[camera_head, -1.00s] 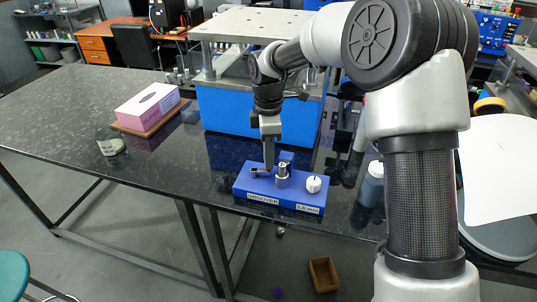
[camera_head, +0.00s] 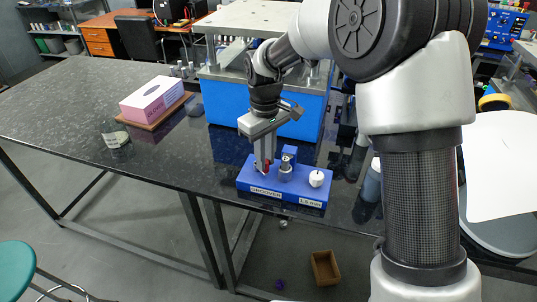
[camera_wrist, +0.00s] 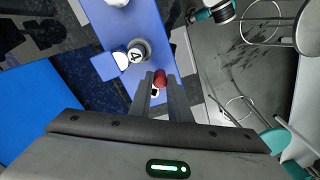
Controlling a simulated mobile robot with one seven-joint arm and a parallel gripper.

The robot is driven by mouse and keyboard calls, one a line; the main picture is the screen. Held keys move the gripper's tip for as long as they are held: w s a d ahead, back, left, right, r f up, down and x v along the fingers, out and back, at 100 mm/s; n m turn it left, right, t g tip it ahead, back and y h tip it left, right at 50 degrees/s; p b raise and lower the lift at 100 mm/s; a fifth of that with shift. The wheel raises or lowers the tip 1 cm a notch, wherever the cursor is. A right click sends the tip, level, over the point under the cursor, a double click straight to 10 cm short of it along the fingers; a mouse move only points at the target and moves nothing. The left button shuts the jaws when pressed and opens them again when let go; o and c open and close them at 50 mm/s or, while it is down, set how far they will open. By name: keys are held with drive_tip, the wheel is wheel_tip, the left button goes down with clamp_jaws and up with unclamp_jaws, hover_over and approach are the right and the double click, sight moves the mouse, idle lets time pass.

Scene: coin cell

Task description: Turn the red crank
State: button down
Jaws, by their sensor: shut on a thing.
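The red crank's handle (camera_head: 267,165) shows as a small red patch at my gripper's fingertips, at the left end of a blue labelled device (camera_head: 302,191). In the wrist view the red knob (camera_wrist: 160,78) sits between the two finger ends. My gripper (camera_head: 262,168) points down and is shut on it; the fingers hide most of the crank arm. A metal cylinder (camera_head: 286,168) stands on the device just right of the fingers, and it also shows in the wrist view (camera_wrist: 138,52). A white knob (camera_head: 316,178) is at the right end.
The device sits near the front edge of the dark bench (camera_head: 120,75). A blue press-like machine (camera_head: 222,95) stands close behind it. A dark bottle (camera_head: 372,182) stands to the right. A pink box (camera_head: 153,100) and a glass jar (camera_head: 115,134) are farther left.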

drive_tip(key=m, duration=0.1)
drive_tip(key=a+m, duration=0.1)
drive_tip(key=m, duration=0.1)
drive_tip(key=shift+s+a, duration=0.15)
drive_tip(key=shift+s, duration=0.2)
drive_tip(key=shift+s+a+m, duration=0.1)
drive_tip(key=shift+a+m, duration=0.15)
drive_tip(key=shift+m, duration=0.55)
drive_tip(key=shift+a+m, duration=0.2)
drive_tip(key=shift+m, duration=0.6)
drive_tip(key=c, duration=1.6)
unclamp_jaws()
drive_tip(key=shift+c, duration=0.2)
wheel_tip(320, 180, up, 18)
drive_tip(key=p, duration=0.1)
drive_tip(key=shift+f+p, duration=0.2)
drive_tip(key=shift+p, duration=0.2)
drive_tip(key=shift+d, duration=0.1)
